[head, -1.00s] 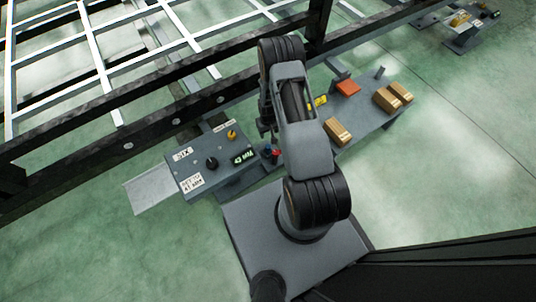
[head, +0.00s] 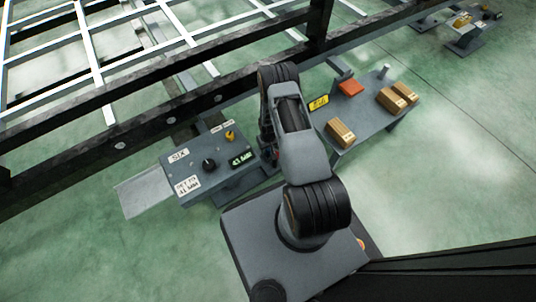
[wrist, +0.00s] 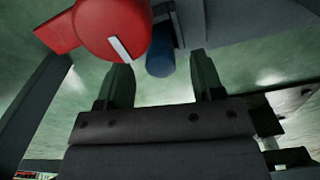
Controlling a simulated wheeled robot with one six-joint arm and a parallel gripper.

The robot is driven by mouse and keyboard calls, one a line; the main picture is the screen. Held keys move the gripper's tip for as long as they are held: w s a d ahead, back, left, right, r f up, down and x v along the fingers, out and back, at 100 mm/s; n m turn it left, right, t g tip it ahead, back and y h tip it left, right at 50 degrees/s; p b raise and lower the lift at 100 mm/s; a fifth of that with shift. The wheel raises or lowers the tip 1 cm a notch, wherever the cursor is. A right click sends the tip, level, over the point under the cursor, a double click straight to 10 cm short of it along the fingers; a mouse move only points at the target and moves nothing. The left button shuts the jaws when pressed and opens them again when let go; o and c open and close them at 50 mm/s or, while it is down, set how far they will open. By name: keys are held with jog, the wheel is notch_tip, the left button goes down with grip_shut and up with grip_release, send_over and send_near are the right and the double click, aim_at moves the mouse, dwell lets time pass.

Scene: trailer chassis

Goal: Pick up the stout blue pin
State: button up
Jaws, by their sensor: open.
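The stout blue pin (wrist: 160,56) shows in the wrist view as a short dark-blue cylinder beside a grey block. My gripper (wrist: 162,78) is open and empty, with one finger to each side of the pin's lower end in the picture. I cannot tell whether the pin is between the fingers in depth or beyond their tips. A large red knob (wrist: 98,30) with a white mark is just left of the pin and partly overlaps it in the picture. In the head view my arm hides the pin and my gripper.
In the head view, a control box (head: 222,184) with a black dial and a yellow knob stands left of my arm. The black chassis rail (head: 165,105) runs behind.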

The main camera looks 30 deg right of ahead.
aim_at(268, 150)
notch_tip(268, 150, down, 3)
jog(key=shift+b, duration=0.55)
jog(key=shift+r, duration=0.1)
grip_shut()
